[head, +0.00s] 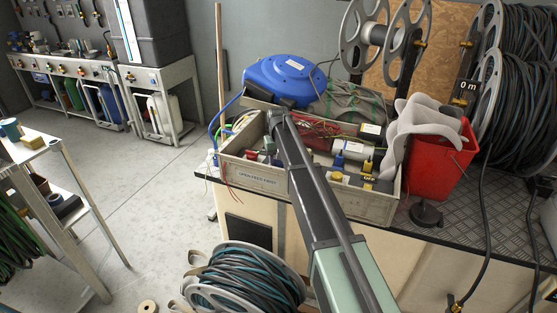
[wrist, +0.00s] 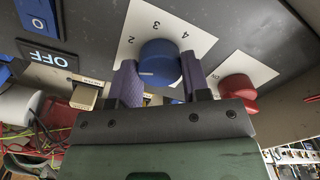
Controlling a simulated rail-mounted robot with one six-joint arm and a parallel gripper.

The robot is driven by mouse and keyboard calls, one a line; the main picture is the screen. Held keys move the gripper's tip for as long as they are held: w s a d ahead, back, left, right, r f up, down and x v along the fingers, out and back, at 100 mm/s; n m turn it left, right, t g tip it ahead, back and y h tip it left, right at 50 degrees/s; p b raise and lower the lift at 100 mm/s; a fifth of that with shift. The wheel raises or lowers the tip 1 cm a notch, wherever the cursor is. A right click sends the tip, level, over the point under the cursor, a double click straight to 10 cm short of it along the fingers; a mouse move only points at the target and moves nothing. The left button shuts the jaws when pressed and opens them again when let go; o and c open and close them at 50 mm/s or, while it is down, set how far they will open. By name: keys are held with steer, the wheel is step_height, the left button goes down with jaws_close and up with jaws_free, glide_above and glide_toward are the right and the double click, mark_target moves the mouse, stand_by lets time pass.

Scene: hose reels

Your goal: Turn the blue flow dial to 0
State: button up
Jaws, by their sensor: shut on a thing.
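The blue flow dial (wrist: 161,58) is in the upper middle of the wrist view, on a dark panel with a white number card (wrist: 150,22) behind it. I read 2, 3 and 4 on the card; its lower part is hidden, and I see no 0. A short pale mark shows on the dial's lower left rim. My gripper (wrist: 159,72) has one purple-grey finger on each side of the dial and is shut on it. In the head view my arm reaches over the crate, and the dial cannot be made out there.
In the wrist view a red dial (wrist: 238,90) sits close right of my gripper, and an OFF label (wrist: 46,57) is at left. In the head view a wooden crate (head: 255,178), a blue reel (head: 285,80) and a red bucket (head: 437,155) crowd the bench.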

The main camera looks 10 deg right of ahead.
mark_target(278, 161)
steer(key=n, duration=1.3)
steer(key=shift+n, duration=0.4)
stand_by(0.3)
steer(key=o, duration=0.9)
steer(key=shift+o, duration=0.2)
step_height(278, 161, up, 11)
steer(key=p, duration=1.1)
steer(key=s+r+m+p, duration=0.2)
steer(key=s+m, duration=1.2)
steer(key=s, duration=2.4)
steer(key=shift+s+r, duration=0.15)
steer(key=shift+s, duration=0.25)
